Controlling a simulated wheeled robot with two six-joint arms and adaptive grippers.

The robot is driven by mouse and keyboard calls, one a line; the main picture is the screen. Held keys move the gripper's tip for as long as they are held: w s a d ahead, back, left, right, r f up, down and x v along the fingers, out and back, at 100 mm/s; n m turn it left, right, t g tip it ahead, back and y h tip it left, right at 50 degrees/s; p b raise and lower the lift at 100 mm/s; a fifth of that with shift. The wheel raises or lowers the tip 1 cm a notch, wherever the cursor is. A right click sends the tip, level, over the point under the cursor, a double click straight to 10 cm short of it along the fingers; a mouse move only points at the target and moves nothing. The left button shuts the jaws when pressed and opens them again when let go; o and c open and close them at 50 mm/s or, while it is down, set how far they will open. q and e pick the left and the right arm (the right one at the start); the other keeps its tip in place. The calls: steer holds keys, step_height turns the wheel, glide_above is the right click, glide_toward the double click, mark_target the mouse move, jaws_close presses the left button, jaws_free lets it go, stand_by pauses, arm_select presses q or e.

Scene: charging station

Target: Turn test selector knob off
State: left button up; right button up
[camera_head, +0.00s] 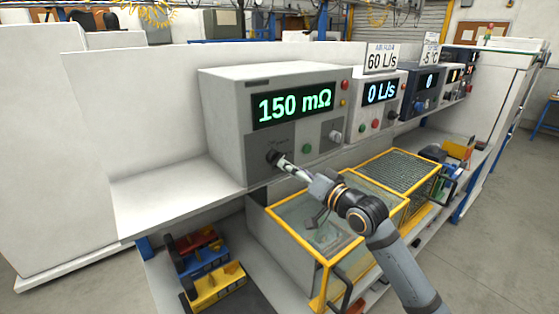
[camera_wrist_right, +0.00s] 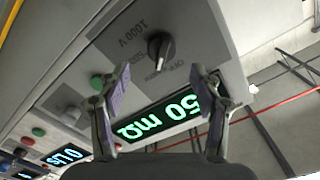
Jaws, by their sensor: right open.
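The test selector knob (camera_head: 271,156) is a dark knob on the lower left of the grey tester's (camera_head: 225,110) front, under a green display reading 150 mΩ. In the right wrist view the knob (camera_wrist_right: 158,45) stands between printed labels, one reading 1000 V. A pale pointer edge on it runs toward the label on the display side. My right gripper (camera_head: 283,163) is at the panel close to the knob. Its fingers (camera_wrist_right: 161,78) are open and empty, with the knob between and beyond their tips; no contact shows. My left gripper is not in view.
A green button (camera_head: 307,149) and another knob (camera_head: 335,136) sit right of the selector. More instruments stand along the shelf to the right. Below are yellow-framed bins (camera_head: 312,262) and colored tool parts (camera_head: 205,262). The shelf left of the tester (camera_head: 160,197) is clear.

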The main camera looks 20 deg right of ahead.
mark_target(276, 159)
steer(key=p+x, duration=0.1)
steer(key=x, duration=0.5)
steer(key=shift+w+a+r, duration=0.1)
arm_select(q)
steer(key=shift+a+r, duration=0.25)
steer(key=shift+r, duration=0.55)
arm_select(e)
steer(key=shift+c, duration=0.4)
steer(key=c, duration=1.1)
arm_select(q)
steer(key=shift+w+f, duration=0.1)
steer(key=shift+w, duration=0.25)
